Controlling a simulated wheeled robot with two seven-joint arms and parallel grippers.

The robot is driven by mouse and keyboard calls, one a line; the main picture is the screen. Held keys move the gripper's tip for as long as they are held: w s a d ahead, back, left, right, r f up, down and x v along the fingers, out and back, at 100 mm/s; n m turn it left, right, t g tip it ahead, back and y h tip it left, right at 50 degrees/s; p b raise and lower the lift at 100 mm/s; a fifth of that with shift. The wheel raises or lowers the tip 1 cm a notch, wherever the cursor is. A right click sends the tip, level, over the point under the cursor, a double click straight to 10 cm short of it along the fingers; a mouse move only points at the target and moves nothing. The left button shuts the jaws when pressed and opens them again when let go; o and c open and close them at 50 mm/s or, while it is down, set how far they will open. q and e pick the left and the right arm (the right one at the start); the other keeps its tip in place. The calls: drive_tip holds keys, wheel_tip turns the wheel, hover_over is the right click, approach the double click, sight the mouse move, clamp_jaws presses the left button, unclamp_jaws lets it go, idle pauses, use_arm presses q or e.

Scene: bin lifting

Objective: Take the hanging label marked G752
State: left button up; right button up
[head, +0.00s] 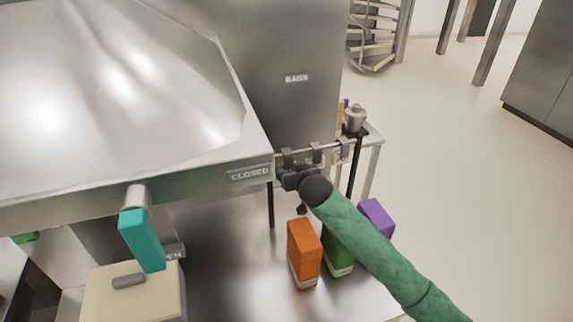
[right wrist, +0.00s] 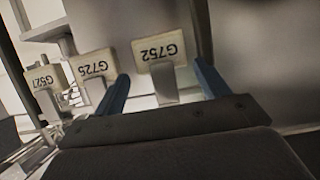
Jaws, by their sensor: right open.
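The G752 label (right wrist: 160,48) is a pale card with dark print, held by a grey metal clip (right wrist: 164,86). In the right wrist view, my right gripper (right wrist: 161,74) is open. Its two blue fingers stand on either side of the clip, below the card, and the gap between each finger and the clip is visible. The G725 label (right wrist: 93,67) hangs to the left, close to the left finger, and the G527 label (right wrist: 43,75) is further left. In the head view my right gripper (head: 290,179) is at the rail's left end, partly hidden by its wrist.
The rail (head: 329,147) runs beside the large steel hood marked CLOSED (head: 225,150). Below stand an orange box (head: 303,250), a green box (head: 338,262) and a purple box (head: 376,217). The floor at right is clear.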

drive_tip(key=shift+w+a+f+p, duration=0.2)
drive_tip(key=shift+w+f+p, duration=0.1)
drive_tip(key=shift+w+p, duration=0.25)
drive_tip(key=w+f+p, duration=0.1)
drive_tip(key=w+a+f+p, duration=0.1)
drive_tip(key=w+p, duration=0.1)
drive_tip(key=shift+w+a+f, duration=0.15)
drive_tip(key=shift+w+f, duration=0.05)
drive_tip(key=shift+f, duration=0.2)
use_arm(q)
drive_tip(key=r, duration=0.1)
drive_tip(key=s+r, duration=0.1)
drive_tip(key=r, duration=0.1)
drive_tip(key=shift+s+a+r, duration=0.1)
drive_tip(key=shift+s+r, duration=0.2)
use_arm(e)
drive_tip(key=shift+c, duration=0.4)
drive_tip(key=shift+s+r, duration=0.1)
drive_tip(key=c, duration=0.4)
use_arm(q)
drive_tip(key=shift+s+a, duration=0.1)
use_arm(e)
drive_tip(key=shift+c, duration=0.8)
